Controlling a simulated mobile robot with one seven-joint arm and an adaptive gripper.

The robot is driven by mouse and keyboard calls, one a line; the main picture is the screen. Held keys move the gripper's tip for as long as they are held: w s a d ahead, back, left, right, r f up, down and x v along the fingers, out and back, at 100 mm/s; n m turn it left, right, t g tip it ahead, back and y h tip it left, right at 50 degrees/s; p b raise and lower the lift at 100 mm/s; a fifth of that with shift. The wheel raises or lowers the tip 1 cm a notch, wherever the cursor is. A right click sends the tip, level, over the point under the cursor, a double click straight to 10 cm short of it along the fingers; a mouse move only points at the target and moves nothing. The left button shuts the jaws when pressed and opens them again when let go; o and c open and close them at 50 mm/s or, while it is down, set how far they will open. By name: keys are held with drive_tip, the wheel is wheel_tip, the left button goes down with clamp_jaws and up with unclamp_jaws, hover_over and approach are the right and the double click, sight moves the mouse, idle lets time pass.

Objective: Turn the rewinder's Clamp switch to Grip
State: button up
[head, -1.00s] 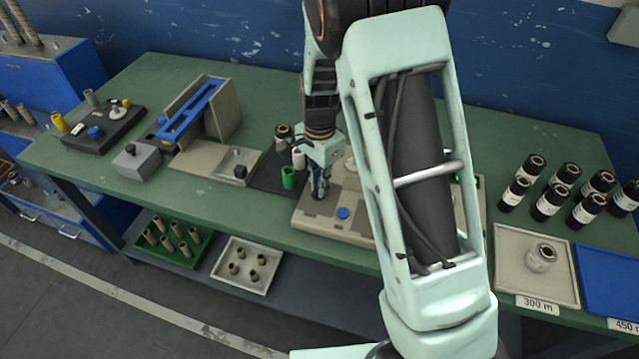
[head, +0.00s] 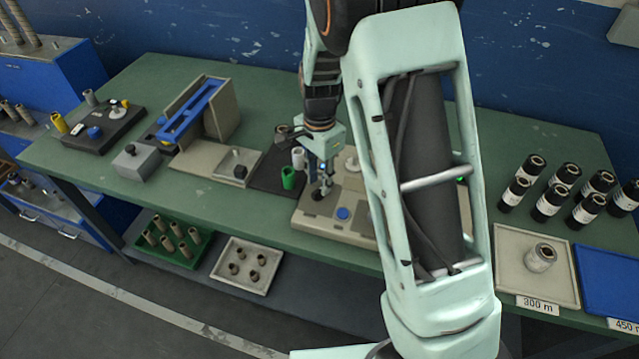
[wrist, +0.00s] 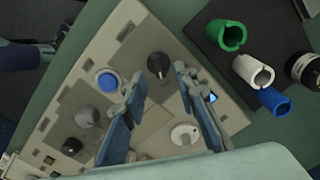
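The rewinder (head: 318,223) is a beige box on the green bench, under my gripper. In the wrist view its panel (wrist: 130,45) carries a blue button (wrist: 108,81), a black rotary knob (wrist: 158,65), a grey knob (wrist: 88,117), a smaller black knob (wrist: 72,146) and a white dial (wrist: 185,134). My gripper (wrist: 160,78) is open and empty, its blue-grey fingertips on either side of the black rotary knob in this view. Contact cannot be told. No switch label is readable. In the head view my gripper (head: 323,188) points down over the rewinder, and my arm hides its right part.
A beige fixture with a blue bar (head: 190,110) is to the left. Dark rolls (head: 550,200) and a beige tray (head: 505,290) are to the right. Bare bench lies between fixture and back wall.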

sight(319, 189)
wheel_tip(319, 189, up, 10)
idle(0.3)
drive_tip(key=shift+a, duration=0.1)
idle(0.3)
